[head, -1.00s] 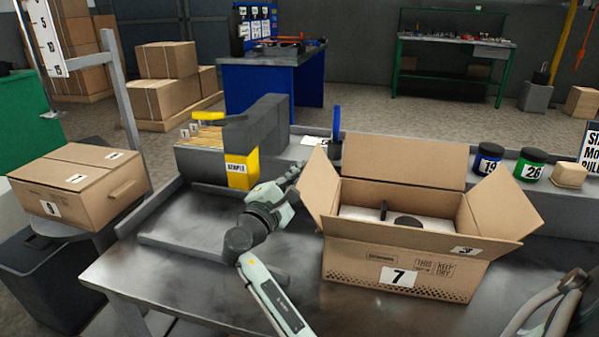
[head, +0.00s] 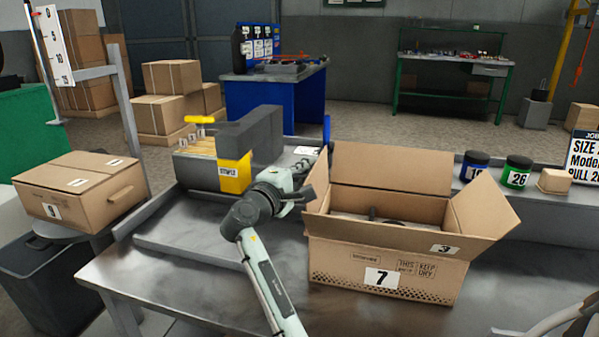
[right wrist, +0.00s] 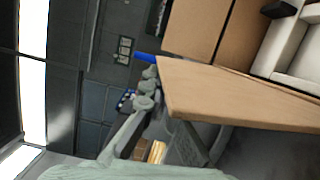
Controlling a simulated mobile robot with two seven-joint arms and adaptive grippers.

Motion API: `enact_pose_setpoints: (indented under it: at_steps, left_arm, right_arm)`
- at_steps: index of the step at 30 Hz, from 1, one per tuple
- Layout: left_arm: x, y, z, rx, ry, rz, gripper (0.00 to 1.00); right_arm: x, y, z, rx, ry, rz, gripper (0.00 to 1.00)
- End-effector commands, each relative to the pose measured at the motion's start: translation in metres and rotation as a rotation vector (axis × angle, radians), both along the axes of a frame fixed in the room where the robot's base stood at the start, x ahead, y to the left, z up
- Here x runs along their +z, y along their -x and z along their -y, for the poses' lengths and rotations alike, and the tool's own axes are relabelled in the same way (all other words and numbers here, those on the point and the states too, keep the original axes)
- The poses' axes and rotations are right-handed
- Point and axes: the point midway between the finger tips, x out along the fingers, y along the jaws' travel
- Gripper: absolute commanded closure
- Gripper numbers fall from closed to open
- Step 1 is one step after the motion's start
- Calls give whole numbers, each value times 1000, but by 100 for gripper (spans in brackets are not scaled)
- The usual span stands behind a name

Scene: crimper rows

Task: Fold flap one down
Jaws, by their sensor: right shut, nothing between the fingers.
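An open cardboard box (head: 335,265), labelled 7 on its front, stands on the metal bench. Its left flap (head: 318,182) stands up steeply. The far flap (head: 390,170) stands up, the right flap (head: 482,207) leans outward, and the near flap (head: 400,236), marked 3, slopes outward. I cannot read a number 1 on any flap. My right gripper (head: 303,193) is shut and empty at the outer side of the left flap; I cannot tell if it touches. In the right wrist view the left flap (right wrist: 235,93) is close beside the fingers (right wrist: 147,92). My left gripper is not in view.
A grey and yellow stapler unit (head: 235,172) stands left of the gripper. A closed box (head: 75,190) sits far left. Jars (head: 518,170) and a small tan block (head: 553,181) stand on the ledge right of the open box. The bench front (head: 190,290) is clear.

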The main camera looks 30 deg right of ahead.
Motion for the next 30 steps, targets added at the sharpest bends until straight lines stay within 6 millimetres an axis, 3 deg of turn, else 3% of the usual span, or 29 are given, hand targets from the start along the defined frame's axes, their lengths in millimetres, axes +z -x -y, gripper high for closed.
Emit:
enact_pose_setpoints:
  at_steps: [8,18,30]
  left_arm:
    - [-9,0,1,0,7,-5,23]
    - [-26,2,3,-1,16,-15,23]
    - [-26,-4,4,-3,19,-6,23]
  right_arm:
    - [5,17,14,-1,-125,144,100]
    - [5,26,22,1,-120,139,100]
    - [5,27,23,0,-118,139,100]
